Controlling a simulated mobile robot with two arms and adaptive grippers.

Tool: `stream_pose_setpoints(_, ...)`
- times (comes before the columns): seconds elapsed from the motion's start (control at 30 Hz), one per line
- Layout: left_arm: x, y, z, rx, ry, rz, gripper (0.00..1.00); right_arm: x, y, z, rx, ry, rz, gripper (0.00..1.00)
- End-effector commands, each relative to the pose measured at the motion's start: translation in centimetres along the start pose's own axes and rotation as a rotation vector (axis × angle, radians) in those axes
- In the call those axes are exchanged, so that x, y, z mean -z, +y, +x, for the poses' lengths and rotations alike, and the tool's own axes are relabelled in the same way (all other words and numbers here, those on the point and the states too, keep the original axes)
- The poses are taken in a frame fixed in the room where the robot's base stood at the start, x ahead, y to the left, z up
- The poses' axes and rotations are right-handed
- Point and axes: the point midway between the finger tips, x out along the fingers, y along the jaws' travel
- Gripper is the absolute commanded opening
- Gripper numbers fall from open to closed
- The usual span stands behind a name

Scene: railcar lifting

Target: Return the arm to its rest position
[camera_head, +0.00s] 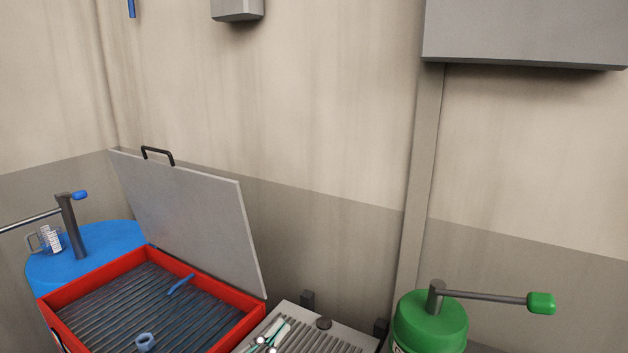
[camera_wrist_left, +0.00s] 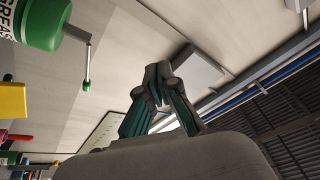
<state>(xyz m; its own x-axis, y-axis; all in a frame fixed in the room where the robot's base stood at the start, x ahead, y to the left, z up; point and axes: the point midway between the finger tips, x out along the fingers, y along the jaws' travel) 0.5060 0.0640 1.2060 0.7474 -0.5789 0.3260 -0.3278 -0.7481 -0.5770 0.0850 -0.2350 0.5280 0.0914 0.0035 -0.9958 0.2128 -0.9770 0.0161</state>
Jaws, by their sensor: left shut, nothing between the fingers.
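My left gripper (camera_head: 270,338) shows at the bottom of the head view, in front of a grey ribbed tray top. Its teal fingers are shut with nothing between them. The same gripper (camera_wrist_left: 160,82) shows in the middle of the left wrist view, its tips together against the wall and ceiling. Most of the left arm is out of the frame. My right gripper is in neither view.
A red-rimmed bin (camera_head: 58,297) with a raised grey lid (camera_head: 190,215) holds a blue ring and a blue tool. A blue drum (camera_head: 110,240) and a green drum (camera_head: 430,325) carry pump handles. The grey ribbed top (camera_head: 335,342) lies between.

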Motion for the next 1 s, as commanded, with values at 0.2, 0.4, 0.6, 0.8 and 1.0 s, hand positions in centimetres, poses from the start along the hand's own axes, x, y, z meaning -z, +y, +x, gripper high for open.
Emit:
stream_pose_setpoints(0.2,-7.9,-3.9,-8.0,0.362,-0.514,-0.23,0.0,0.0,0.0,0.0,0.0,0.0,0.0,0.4)
stream_pose_setpoints(0.4,-13.4,0.5,-19.4,0.382,-1.066,-0.43,0.0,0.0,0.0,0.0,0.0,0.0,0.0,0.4)
stream_pose_setpoints(0.6,-13.3,6.0,-27.2,0.239,-1.404,-0.566,0.0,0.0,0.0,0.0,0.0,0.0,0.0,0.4)
stream_pose_setpoints(0.8,-11.0,10.3,-32.5,0.06,-1.619,-0.671,0.0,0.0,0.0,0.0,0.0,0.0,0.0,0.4)
stream_pose_setpoints(1.0,-12.6,13.8,-35.0,-0.039,-1.707,-0.714,0.0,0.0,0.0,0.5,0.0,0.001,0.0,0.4)
